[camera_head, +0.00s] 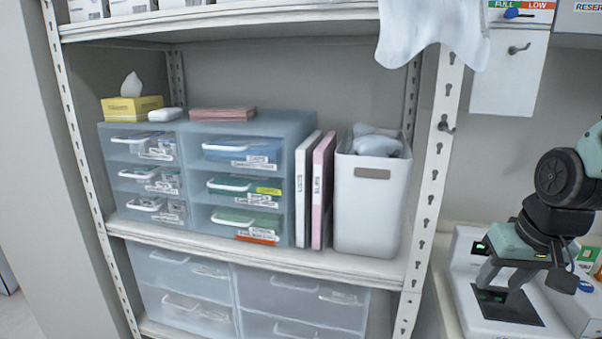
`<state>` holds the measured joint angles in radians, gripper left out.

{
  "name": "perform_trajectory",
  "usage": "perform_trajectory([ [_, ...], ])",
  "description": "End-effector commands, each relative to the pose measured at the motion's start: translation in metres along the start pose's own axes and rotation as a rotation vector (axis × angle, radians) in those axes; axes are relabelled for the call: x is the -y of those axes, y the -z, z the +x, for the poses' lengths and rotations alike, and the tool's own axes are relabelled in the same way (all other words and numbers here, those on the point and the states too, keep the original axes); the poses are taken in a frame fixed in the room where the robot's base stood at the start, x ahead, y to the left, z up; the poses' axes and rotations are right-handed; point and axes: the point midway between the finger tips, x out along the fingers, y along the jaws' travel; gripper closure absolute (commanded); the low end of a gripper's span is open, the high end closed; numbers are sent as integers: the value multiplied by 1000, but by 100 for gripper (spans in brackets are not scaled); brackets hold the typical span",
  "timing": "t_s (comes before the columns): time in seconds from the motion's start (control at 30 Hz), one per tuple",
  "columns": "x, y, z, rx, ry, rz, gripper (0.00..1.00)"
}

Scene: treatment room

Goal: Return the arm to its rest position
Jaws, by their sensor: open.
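My arm comes in from the right edge of the head view, with dark joints and pale teal links. My gripper (522,281) hangs at its end at the lower right, pointing down over a white device (468,262) on a counter. Its jaws are apart and I see nothing held between them. A dark panel on the device shows beneath the gripper; I cannot tell whether they touch. The rest of the arm is outside the view.
A metal shelf rack (300,258) stands at left and centre. It holds clear drawer units (190,205), a tissue box (131,107), binders (312,190) and a white bin (372,205). A white cloth (432,32) hangs from above. Wall hooks (519,49) show near the arm.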

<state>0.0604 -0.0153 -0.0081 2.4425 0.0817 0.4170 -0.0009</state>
Motion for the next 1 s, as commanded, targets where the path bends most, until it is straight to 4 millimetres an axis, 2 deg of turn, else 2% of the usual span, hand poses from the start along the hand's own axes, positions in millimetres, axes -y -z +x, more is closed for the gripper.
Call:
perform_trajectory([
  [0.03,5,-21,10,32,-7,-54,58],
  [0.13,11,-59,25,82,-18,-160,58],
  [0.2,44,-64,17,94,14,-241,58],
  [0.27,66,-76,12,118,35,-309,58],
  [0.4,116,-112,-2,177,79,-484,58],
  [0.5,145,-144,-14,221,102,-611,58],
  [0.6,164,-173,-25,258,115,-718,58],
  [0.7,172,-190,-32,280,120,-781,58],
  [0.77,174,-195,-34,286,121,-798,58],
  [1.0,175,-196,-35,288,122,-800,58],
])
